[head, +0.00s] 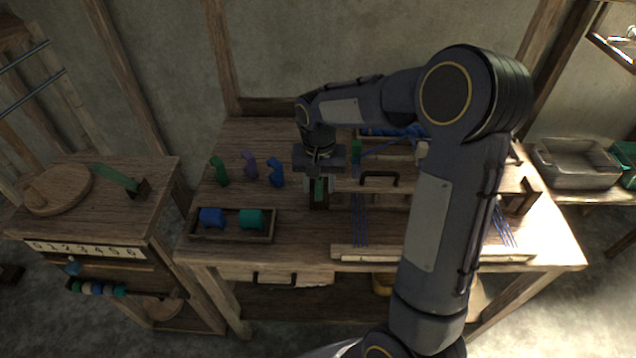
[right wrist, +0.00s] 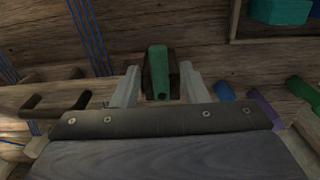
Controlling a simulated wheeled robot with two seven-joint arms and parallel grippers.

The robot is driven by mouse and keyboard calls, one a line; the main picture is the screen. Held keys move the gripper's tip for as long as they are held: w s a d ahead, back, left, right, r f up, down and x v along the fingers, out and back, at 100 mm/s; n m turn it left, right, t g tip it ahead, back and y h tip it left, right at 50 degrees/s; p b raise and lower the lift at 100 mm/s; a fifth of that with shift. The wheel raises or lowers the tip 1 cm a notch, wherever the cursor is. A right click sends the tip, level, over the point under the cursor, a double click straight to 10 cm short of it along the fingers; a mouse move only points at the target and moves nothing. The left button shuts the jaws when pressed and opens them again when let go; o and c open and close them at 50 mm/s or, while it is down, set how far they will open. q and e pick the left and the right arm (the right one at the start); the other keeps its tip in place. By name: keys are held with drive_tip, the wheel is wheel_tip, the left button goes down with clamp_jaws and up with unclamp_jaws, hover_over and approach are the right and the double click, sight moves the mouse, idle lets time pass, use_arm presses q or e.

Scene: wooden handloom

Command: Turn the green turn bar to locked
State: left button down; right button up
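The green turn bar (head: 319,188) sits on a small dark block on the loom table, partly hidden by my right gripper. In the right wrist view the green bar (right wrist: 158,70) stands between the two fingers, its long side running roughly parallel with them. My right gripper (head: 318,184) points down over the bar. Whether either finger touches cannot be told. My left gripper is not in view.
Green, purple and blue pegs (head: 249,166) stand left of the gripper. A wooden tray (head: 232,236) with blue and teal pieces lies in front of them. A dark handle (head: 379,178) and blue threads (head: 360,218) are to the right. A side table (head: 95,215) stands at left.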

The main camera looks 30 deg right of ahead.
drive_tip(key=shift+f, duration=0.35)
clamp_jaws()
